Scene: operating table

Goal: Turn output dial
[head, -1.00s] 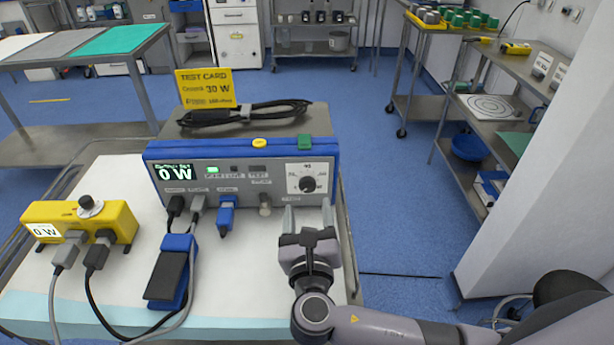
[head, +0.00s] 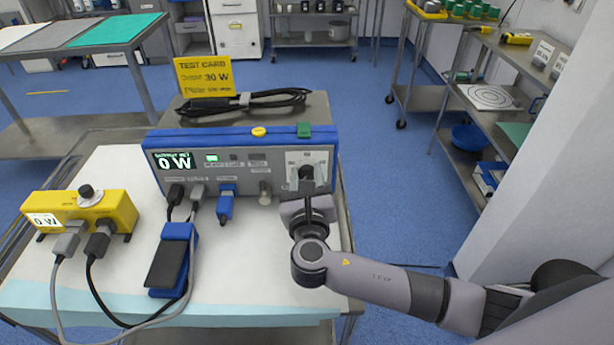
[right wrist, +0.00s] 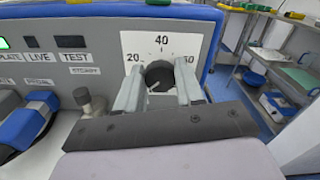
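The blue-and-grey generator (head: 225,170) stands on the cart, its green display (head: 174,161) reading 0 W. The dark output dial (right wrist: 160,75) is at the right end of its front panel, on a white scale marked 20, 40 and a partly covered number. My right gripper (head: 306,172) is at the panel; in the right wrist view its fingers (right wrist: 160,90) stand apart, one on each side of the dial. I cannot tell whether they touch it. In the head view the gripper hides part of the dial. The yellow test card (head: 203,76) reads Output 30 W. My left gripper is not in view.
A yellow meter box (head: 110,213) reading 0 W stands at left. A blue foot pedal (head: 173,260) with cables lies on the white cloth. Plugs and cables stick out of the panel left of the dial. A coiled black cable (head: 245,102) lies behind the generator.

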